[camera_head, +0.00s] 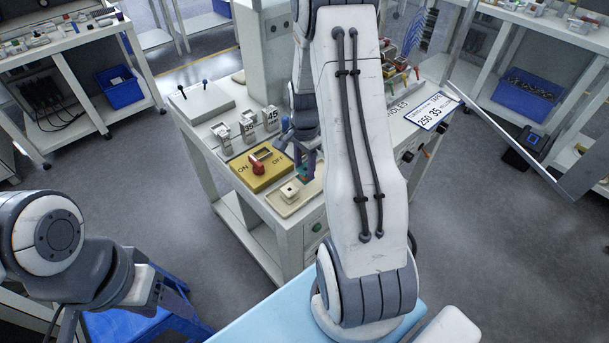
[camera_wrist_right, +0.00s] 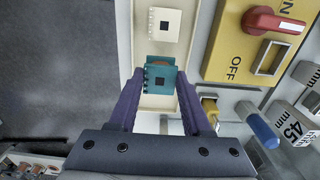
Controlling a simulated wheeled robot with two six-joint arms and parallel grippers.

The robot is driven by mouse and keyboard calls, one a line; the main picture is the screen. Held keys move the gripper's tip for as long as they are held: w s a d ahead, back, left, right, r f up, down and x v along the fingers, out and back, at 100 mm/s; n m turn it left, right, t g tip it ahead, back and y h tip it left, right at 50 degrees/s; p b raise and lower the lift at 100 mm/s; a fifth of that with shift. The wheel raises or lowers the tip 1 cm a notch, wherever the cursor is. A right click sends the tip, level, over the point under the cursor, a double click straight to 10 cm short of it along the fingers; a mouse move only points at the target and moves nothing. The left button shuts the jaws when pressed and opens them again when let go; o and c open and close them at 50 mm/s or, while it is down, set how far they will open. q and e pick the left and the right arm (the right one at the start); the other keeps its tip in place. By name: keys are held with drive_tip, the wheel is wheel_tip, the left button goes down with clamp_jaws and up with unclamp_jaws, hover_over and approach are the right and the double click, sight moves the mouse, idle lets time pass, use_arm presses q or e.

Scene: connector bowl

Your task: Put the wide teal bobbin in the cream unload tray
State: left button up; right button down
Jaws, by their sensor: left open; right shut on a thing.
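The teal bobbin (camera_wrist_right: 160,80) has a dark square on its face and a brownish part at its far edge. My right gripper (camera_wrist_right: 158,92) is shut on it, with one purple finger on each side. It is over the near part of the cream tray (camera_wrist_right: 141,45); I cannot tell whether it touches the tray floor. The tray (camera_head: 288,211) lies at the front of the workbench in the head view, with the right gripper (camera_head: 305,168) above its right part. A cream block (camera_wrist_right: 164,24) with a dark square sits farther along the tray. My left gripper is out of view.
A yellow ON/OFF panel with a red switch (camera_head: 258,167) stands beside the tray. Blocks marked 35 and 45 (camera_head: 271,117) stand behind it. A blue-handled object (camera_wrist_right: 258,126) is near the right finger in the wrist view.

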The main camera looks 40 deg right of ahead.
sight(304, 169)
drive_tip(key=shift+f, duration=1.9)
drive_tip(key=shift+f, duration=0.2)
drive_tip(key=shift+c, duration=1.7)
unclamp_jaws()
drive_tip(key=shift+r, duration=0.1)
